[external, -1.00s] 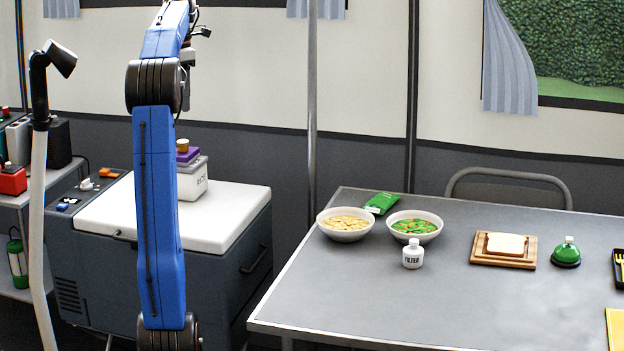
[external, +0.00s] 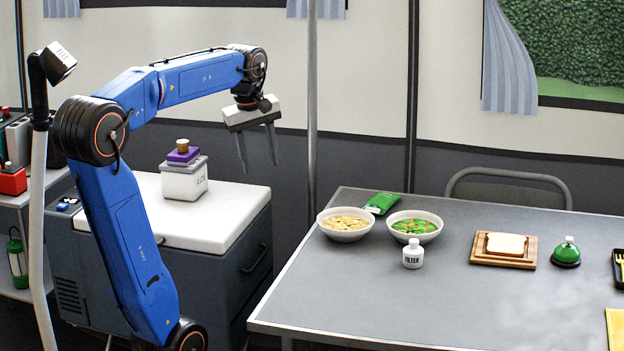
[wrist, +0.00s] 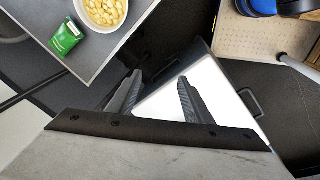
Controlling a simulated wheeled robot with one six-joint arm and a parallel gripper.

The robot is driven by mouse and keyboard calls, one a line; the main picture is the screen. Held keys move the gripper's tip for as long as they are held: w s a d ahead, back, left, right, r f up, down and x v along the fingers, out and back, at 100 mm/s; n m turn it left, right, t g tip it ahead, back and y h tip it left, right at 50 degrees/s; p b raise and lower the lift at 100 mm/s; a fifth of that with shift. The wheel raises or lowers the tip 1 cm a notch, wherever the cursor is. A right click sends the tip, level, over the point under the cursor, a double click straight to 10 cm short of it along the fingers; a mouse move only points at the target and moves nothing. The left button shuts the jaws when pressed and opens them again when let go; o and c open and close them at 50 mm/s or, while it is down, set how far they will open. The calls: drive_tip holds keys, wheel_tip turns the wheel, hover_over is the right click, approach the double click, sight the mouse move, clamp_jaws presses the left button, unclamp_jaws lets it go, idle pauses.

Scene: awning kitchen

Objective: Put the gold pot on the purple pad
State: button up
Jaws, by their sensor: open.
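The small gold pot (external: 183,145) stands upright on the purple pad (external: 176,157). The pad lies on top of a white container (external: 184,184) with a grey lid, on the white lid of a cooler (external: 215,221). The pot and pad are not seen in the wrist view.
A grey table (external: 340,283) on the right holds a bowl of yellow food (external: 345,224), a bowl of green and orange food (external: 414,226), a green packet (external: 381,203), a white bottle (external: 412,254) and a bread board (external: 503,261). A metal pole (external: 312,100) stands behind.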

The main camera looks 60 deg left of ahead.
drive_tip(key=s+d+f+m+t, duration=0.1)
drive_tip(key=s+d+f+m, duration=0.4)
drive_tip(key=d+f+m, duration=0.3)
drive_tip(key=s+d+f+m+t+h, duration=0.1)
drive_tip(key=s+d+f+m, duration=0.5)
drive_tip(key=d, duration=0.5)
wheel_tip(320, 180, down, 2)
drive_tip(key=m, duration=0.2)
drive_tip(key=shift+s+m+t, duration=0.2)
drive_tip(key=shift+m+t, duration=0.1)
drive_tip(key=shift+m, duration=0.1)
